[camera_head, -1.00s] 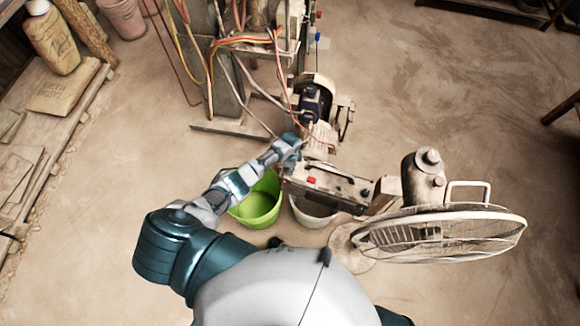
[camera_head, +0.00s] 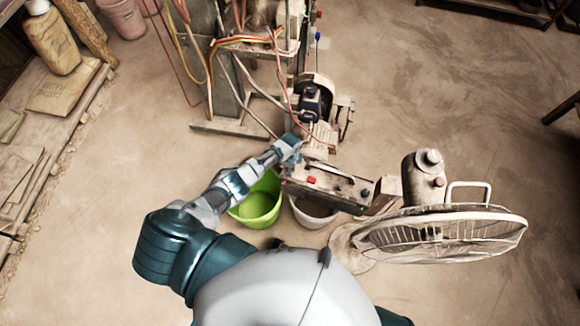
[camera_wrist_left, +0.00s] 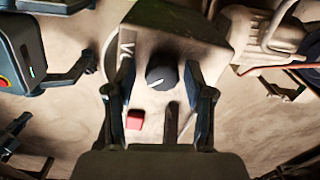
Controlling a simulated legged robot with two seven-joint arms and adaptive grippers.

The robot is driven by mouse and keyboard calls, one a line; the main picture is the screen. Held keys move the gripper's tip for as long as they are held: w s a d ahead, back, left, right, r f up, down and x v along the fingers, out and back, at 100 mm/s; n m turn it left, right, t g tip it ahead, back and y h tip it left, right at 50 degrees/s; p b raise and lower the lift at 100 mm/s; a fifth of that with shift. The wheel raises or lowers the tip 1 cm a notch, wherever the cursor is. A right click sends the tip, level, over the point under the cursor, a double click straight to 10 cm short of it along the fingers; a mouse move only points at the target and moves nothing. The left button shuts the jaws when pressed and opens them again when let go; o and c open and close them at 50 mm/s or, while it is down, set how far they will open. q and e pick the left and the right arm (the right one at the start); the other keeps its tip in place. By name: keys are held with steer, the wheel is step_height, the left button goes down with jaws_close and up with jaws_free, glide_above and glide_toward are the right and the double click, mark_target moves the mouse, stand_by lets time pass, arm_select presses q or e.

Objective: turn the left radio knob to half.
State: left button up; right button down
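The radio (camera_head: 338,187) is a worn, long box with a red button (camera_head: 311,180) on its top. It stands in front of me, right of the green bucket. In the left wrist view a round dark knob (camera_wrist_left: 161,72) with a pale mark sits on the radio's face (camera_wrist_left: 190,48). The red button (camera_wrist_left: 135,120) shows below it. My left gripper (camera_wrist_left: 160,68) is open, with one finger on each side of the knob and a gap visible on both sides. In the head view my left gripper (camera_head: 292,152) is at the radio's left end. My right gripper is not in view.
A green bucket (camera_head: 258,205) and a pale bucket (camera_head: 312,212) stand below the radio. A fan (camera_head: 440,235) stands at the right. A machine with hanging cables (camera_head: 315,100) is behind.

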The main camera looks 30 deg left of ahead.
arm_select(q)
steer(key=shift+w+r, duration=0.1)
steer(key=shift+r, duration=0.1)
steer(key=shift+r, duration=0.3)
step_height(320, 180, up, 11)
stand_by(0.7)
